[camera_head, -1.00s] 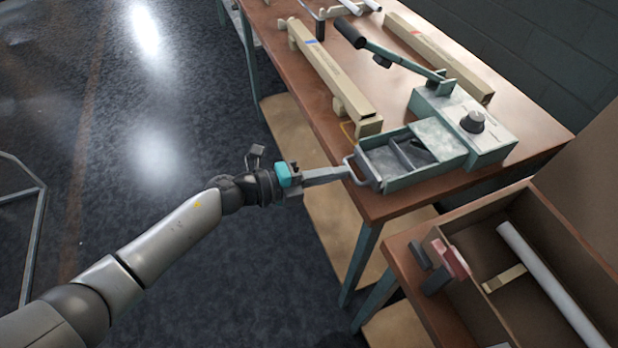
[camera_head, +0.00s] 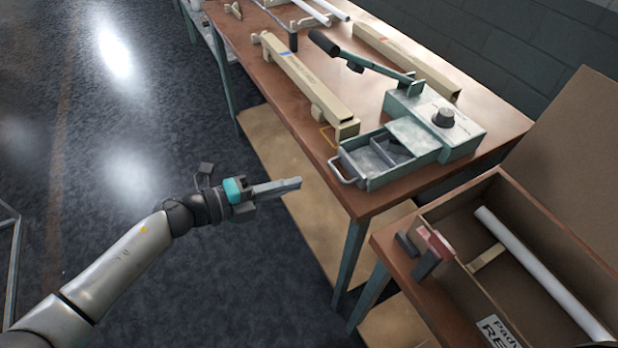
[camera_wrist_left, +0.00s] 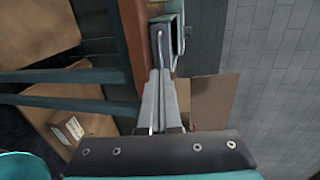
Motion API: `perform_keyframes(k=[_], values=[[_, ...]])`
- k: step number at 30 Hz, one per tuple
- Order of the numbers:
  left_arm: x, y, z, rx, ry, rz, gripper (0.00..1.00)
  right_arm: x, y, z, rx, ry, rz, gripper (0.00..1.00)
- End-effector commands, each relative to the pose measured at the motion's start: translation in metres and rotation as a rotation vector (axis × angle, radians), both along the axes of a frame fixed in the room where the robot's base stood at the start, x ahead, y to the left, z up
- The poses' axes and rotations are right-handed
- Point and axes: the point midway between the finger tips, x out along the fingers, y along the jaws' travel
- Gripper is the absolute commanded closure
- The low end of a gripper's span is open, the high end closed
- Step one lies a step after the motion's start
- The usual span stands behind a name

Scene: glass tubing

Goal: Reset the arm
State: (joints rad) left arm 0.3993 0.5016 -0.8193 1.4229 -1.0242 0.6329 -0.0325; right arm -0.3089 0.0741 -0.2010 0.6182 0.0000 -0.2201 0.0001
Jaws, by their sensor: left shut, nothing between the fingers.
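My left gripper (camera_head: 298,183) is shut and empty. It is held in the air off the table's left edge, apart from the drawer handle (camera_head: 345,168). The grey-green machine (camera_head: 470,135) on the wooden table has its drawer (camera_head: 375,160) pulled open, with dividers inside. In the left wrist view, my gripper fingers (camera_wrist_left: 161,75) are together, pointing toward the drawer end (camera_wrist_left: 170,35). My right gripper does not show in either view.
The wooden table (camera_head: 290,110) carries beige channel pieces (camera_head: 310,80) and a black-handled lever (camera_head: 360,62). An open cardboard box (camera_head: 440,215) with a white tube (camera_head: 535,265) stands at the right. Open floor (camera_head: 120,150) lies left of the table.

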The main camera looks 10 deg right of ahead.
Motion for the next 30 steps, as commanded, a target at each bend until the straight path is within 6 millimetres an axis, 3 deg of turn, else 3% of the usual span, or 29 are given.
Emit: perform_keyframes(k=[3, 9, 22, 26, 29, 30], values=[[-0.008, 0.025, 0.005, 0.001, 0.0, 0.0, 1.0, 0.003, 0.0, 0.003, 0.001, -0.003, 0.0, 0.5], [-0.017, 0.052, 0.011, 0.0, 0.0, 0.0, 1.0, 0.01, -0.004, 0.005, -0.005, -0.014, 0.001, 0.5], [-0.017, 0.062, 0.01, -0.013, 0.017, 0.023, 1.0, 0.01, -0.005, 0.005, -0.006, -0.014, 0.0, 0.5], [0.002, 0.076, -0.015, -0.089, 0.136, 0.198, 1.0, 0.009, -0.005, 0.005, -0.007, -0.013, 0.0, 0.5], [0.018, 0.106, -0.066, -0.185, 0.329, 0.464, 1.0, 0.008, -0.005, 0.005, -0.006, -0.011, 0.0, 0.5], [0.019, 0.123, -0.093, -0.219, 0.42, 0.585, 1.0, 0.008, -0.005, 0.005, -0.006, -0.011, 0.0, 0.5]])
